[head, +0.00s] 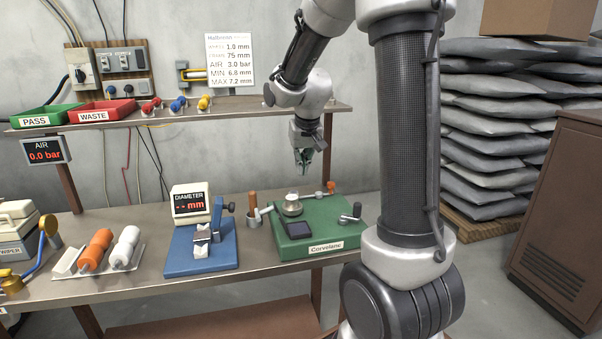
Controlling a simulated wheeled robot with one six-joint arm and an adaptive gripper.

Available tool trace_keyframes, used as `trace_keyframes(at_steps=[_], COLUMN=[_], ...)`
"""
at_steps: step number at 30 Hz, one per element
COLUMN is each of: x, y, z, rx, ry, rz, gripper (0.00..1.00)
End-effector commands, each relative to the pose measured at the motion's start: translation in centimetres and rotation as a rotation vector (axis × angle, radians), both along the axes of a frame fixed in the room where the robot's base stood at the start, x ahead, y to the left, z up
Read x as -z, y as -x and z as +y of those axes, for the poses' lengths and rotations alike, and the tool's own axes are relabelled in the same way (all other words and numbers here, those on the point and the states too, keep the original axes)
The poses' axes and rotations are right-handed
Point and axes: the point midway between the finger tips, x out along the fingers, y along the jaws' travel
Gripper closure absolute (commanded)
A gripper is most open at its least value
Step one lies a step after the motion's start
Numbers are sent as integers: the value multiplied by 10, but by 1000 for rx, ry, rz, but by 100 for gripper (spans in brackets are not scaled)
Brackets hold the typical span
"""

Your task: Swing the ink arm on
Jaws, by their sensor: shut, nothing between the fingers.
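My gripper (303,168) hangs fingers-down over the bench, above the back of a green machine labelled "Corvelanc" (318,243). It is shut and empty, apart from everything below it. The green machine carries a small round metal part with a pale top, a dark square panel, a brown upright handle (252,203) at its left and a crank at its right. A thin bar with an orange-red end (329,188) lies at its back right. A blue arm with brass ends (32,267) stands at the far left. I cannot tell which is the ink arm.
A blue diameter gauge (203,262) reading "-- mm" stands left of the green machine. A white rack (68,266) holds orange and white rollers. A shelf above holds a green PASS tray (44,116) and a red WASTE tray (101,110). The air display (46,150) reads 0.0 bar.

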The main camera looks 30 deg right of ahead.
Motion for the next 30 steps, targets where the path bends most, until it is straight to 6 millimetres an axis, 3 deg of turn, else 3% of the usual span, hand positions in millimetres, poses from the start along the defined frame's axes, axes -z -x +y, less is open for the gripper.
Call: trace_keyframes(at_steps=[9,15,30], x=[55,77,81], y=[-18,-26,-26], z=[-6,-8,-7], rx=[-1,0,-1], ry=[0,-1,0], rz=[6,4,1], gripper=[100,100,100])
